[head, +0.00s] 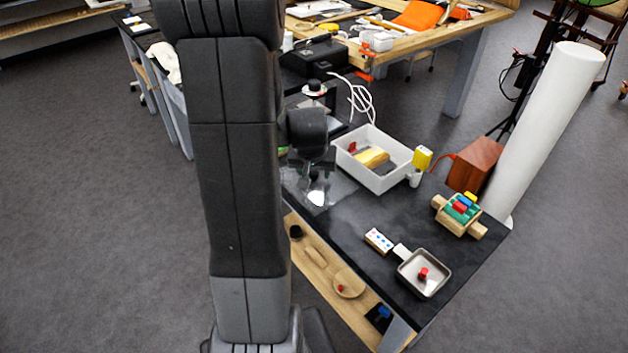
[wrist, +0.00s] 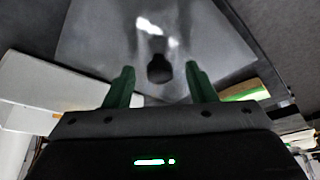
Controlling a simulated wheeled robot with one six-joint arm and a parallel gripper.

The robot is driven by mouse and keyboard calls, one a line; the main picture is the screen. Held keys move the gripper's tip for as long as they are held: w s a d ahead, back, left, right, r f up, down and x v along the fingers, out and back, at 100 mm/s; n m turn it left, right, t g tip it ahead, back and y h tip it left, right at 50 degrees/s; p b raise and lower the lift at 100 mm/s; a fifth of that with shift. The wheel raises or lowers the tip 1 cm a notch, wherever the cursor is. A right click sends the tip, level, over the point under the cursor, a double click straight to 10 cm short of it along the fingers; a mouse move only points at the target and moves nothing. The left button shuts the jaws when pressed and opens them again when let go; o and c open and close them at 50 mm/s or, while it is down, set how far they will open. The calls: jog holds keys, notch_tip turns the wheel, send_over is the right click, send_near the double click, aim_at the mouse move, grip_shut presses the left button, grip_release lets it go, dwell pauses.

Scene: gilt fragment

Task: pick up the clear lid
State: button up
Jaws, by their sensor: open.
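The clear lid (wrist: 90,40) is a see-through sheet with glare on it and a small dark knob (wrist: 159,69) in its middle. In the head view the clear lid (head: 343,187) shows faintly on the black tabletop, left of the white bin, partly hidden by my arm. My gripper (wrist: 160,72) is open, and its two green fingers stand left and right of the knob, with gaps visible on both sides. I cannot tell how high the fingertips are above the lid. In the head view my arm's end comes down over the lid.
A white bin (head: 350,172) with a yellow block inside stands close by. A white cable (head: 358,97) lies behind.

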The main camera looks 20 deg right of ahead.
jog(key=shift+c, duration=0.2)
jog(key=c, duration=1.1)
jog(key=shift+o, duration=0.2)
